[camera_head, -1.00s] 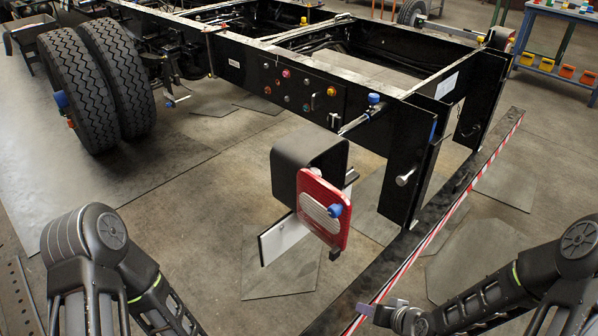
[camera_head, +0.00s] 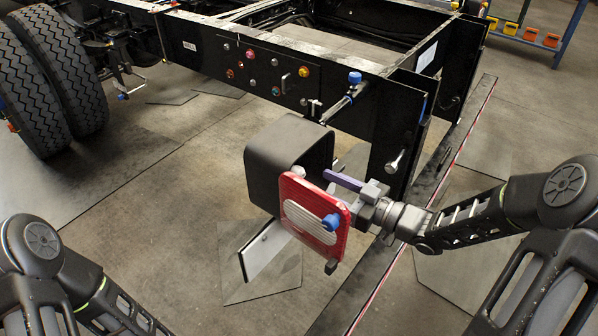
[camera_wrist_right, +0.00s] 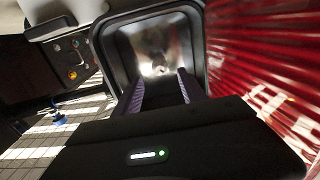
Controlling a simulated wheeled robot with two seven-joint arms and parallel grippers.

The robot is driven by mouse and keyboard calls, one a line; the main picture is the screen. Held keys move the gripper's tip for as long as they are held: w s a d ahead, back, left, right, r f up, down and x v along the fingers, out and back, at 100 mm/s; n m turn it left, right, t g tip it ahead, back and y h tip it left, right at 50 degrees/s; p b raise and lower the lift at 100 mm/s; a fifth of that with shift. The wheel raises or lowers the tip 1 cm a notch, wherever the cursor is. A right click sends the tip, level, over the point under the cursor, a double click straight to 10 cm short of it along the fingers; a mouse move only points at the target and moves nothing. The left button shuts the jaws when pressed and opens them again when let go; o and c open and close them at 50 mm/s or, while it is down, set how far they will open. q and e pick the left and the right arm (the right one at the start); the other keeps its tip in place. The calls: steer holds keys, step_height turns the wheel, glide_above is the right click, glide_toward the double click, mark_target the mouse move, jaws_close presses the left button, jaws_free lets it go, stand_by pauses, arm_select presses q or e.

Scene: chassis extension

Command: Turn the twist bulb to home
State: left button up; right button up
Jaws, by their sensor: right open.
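The twist bulb (camera_wrist_right: 158,66) appears as a bright, blurred shape inside the open lamp housing in the right wrist view. In the head view the black lamp housing (camera_head: 262,163) stands behind the red lens cover (camera_head: 301,240), which hangs open and carries a blue knob (camera_head: 331,222). A small pale round part (camera_head: 298,172) shows at the cover's upper edge; I cannot tell if it is the bulb. My right gripper (camera_head: 335,178) is open, its purple fingers reaching between cover and housing. In the wrist view its fingers (camera_wrist_right: 158,80) point at the housing opening, empty. My left gripper is outside the view.
The black chassis frame (camera_head: 240,40) lies behind, with a panel of coloured buttons (camera_head: 272,70) and a blue-capped part (camera_head: 355,77). The red cover stands close beside my right gripper. Open floor (camera_head: 130,210) lies to the left of the lamp.

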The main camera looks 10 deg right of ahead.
mark_target(304, 175)
steer(key=x, duration=0.7)
steer(key=shift+w+a, duration=0.15)
steer(key=shift+w, duration=0.05)
steer(key=shift+c, duration=0.4)
jaws_close()
